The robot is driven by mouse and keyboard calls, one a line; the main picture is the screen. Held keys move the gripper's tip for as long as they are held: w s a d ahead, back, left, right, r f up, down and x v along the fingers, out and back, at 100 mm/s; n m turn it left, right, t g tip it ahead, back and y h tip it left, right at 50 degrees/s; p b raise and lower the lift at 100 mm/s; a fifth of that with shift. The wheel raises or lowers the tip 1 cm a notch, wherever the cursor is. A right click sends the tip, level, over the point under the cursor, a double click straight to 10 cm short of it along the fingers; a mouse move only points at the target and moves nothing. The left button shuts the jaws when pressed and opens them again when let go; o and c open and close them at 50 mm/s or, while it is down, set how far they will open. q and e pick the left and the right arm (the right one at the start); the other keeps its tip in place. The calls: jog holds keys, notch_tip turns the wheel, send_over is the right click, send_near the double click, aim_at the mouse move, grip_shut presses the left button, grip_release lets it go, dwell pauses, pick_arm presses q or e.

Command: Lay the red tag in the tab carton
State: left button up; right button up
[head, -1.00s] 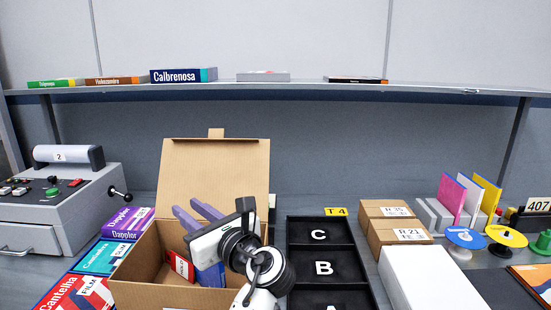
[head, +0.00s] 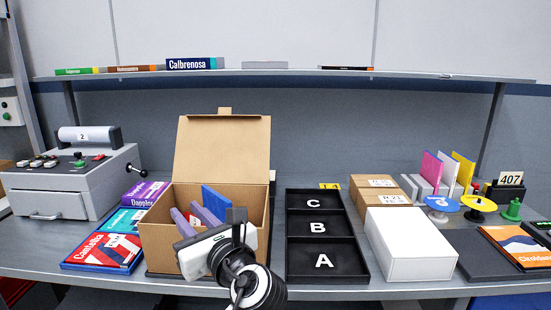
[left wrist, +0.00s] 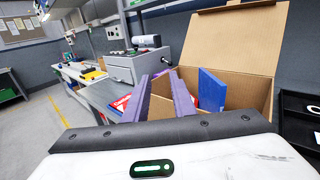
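The tab carton (head: 158,238) is an open brown box with its tabbed lid raised; it also shows in the left wrist view (left wrist: 250,60). A red tag with white marking (head: 195,219) shows in part inside it, between my purple fingers in the head view. Nothing is clearly held. A blue panel (head: 214,200) stands in the carton. My right gripper is not in view.
A black tray (head: 342,240) with compartments A, B, C lies right of the carton. Beyond it are a white box (head: 410,250) and small brown cartons (head: 378,205). Flat boxes (head: 105,250) and a grey machine (head: 70,190) stand left. A shelf runs above.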

pick_arm(q)
jog(key=s+d+f+m+t+h+b, duration=0.1)
jog(key=s+d+f+m+h+b, duration=0.1)
jog(key=s+f, duration=0.3)
jog(key=s+d+f+m+t+h+b, duration=0.2)
jog(key=s+d+f+h+b, duration=0.2)
jog(key=f, duration=0.5)
jog(key=shift+s+m+t+h+b, duration=0.3)
jog(key=shift+s+m+b, duration=0.1)
jog(key=shift+b, duration=0.15)
jog(key=s+a+f+n+g+h, duration=0.1)
jog(key=s+a+f+n+g, duration=0.35)
jog(key=f+n, duration=0.4)
jog(key=s+a+f+n+g+h, duration=0.1)
jog(key=s+a+f+n+g, duration=0.35)
jog(key=f+n, duration=0.35)
jog(key=s+a+f+n+g+h, duration=0.1)
jog(key=s+f+n+g+h, duration=0.2)
jog(key=s+n, duration=0.5)
jog(key=s+a+f+n+g, duration=0.1)
jog(key=s+f+n+g, duration=0.1)
jog(key=s+f+n, duration=0.55)
jog(key=w+d+f+m+t+h+p, duration=0.1)
jog(key=w+d+f+t+h, duration=0.1)
jog(key=d+f+t, duration=0.3)
notch_tip(320, 180, down, 3)
jog(key=shift+w+d+r, duration=0.1)
jog(key=shift+w+d, duration=0.3)
jog(key=shift+d, duration=0.25)
